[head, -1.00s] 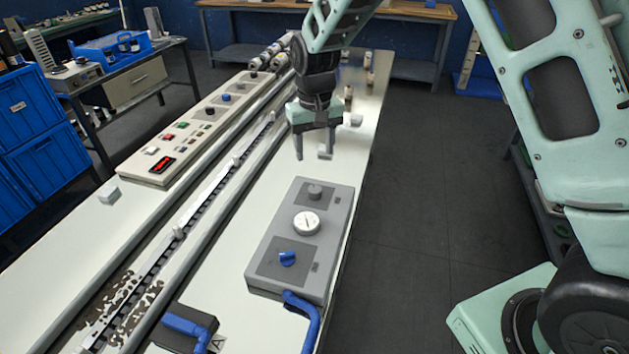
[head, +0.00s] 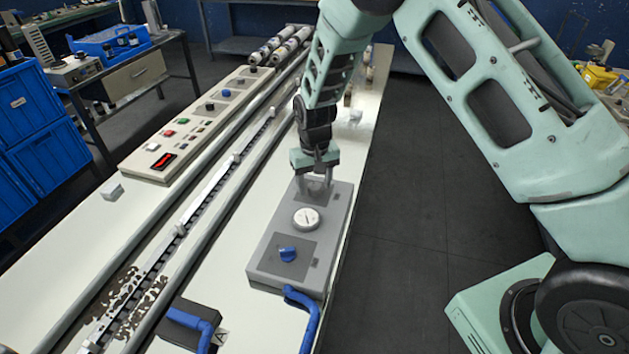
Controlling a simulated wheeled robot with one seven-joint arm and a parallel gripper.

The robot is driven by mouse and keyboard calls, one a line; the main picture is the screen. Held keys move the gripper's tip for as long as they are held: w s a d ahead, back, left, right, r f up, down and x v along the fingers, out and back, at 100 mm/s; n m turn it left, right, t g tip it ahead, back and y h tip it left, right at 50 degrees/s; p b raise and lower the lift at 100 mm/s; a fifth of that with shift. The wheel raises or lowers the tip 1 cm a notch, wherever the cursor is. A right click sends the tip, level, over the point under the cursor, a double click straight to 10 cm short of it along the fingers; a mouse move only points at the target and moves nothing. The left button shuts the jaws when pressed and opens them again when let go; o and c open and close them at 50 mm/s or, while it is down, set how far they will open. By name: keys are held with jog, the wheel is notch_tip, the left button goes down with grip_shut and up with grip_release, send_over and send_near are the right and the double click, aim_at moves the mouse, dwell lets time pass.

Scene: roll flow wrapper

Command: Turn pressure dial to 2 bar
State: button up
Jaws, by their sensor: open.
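The grey control box (head: 264,270) stands on the white machine bed. It bears a round white gauge (head: 306,218) in its middle and a blue knob (head: 288,254) on its near panel. A grey dial sits on its far panel; my gripper now largely hides it. My gripper (head: 314,192) points down over that far panel, with its fingers apart around or just above the grey dial. I cannot tell whether the fingers touch it. The gauge reading and dial markings are too small to read.
A long beige control panel (head: 150,165) with buttons, knobs and a red display lies to the left. A conveyor chain (head: 207,200) runs between them. A small white block (head: 112,191) sits at the left edge.

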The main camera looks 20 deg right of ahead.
jog(key=c, duration=1)
jog(key=shift+n, duration=0.4)
jog(key=n+b, duration=0.1)
jog(key=n, duration=1)
jog(key=shift+r, duration=0.1)
jog(key=o, duration=1)
